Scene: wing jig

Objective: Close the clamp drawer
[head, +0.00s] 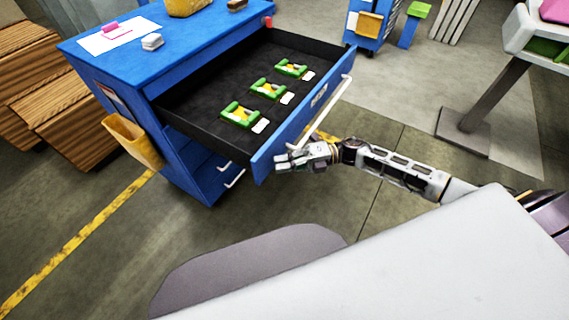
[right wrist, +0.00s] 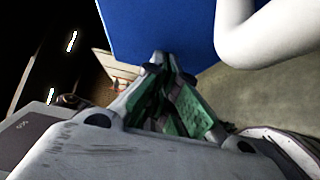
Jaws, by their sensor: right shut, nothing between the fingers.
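The clamp drawer (head: 215,135) is pulled far out of the blue cabinet (head: 95,52). Several green and yellow clamps (head: 267,89) lie on its dark liner beside white labels. Its blue front (head: 290,130) carries a long white handle (head: 341,92). My right gripper (head: 280,163) is shut and empty at the outer face of the front, near its near end; I cannot tell whether it touches. In the right wrist view the fingers (right wrist: 165,75) point at the blue front (right wrist: 150,30), with the handle (right wrist: 262,38) to the right. My left gripper is out of view.
A tan bin (head: 133,140) hangs on the cabinet's side. Lower drawers with white handles (head: 235,179) look shut. Wooden crates (head: 60,100) stand at the left, and a post-mounted stand (head: 495,92) at the right. The drawer interior between clamps and cabinet looks clear.

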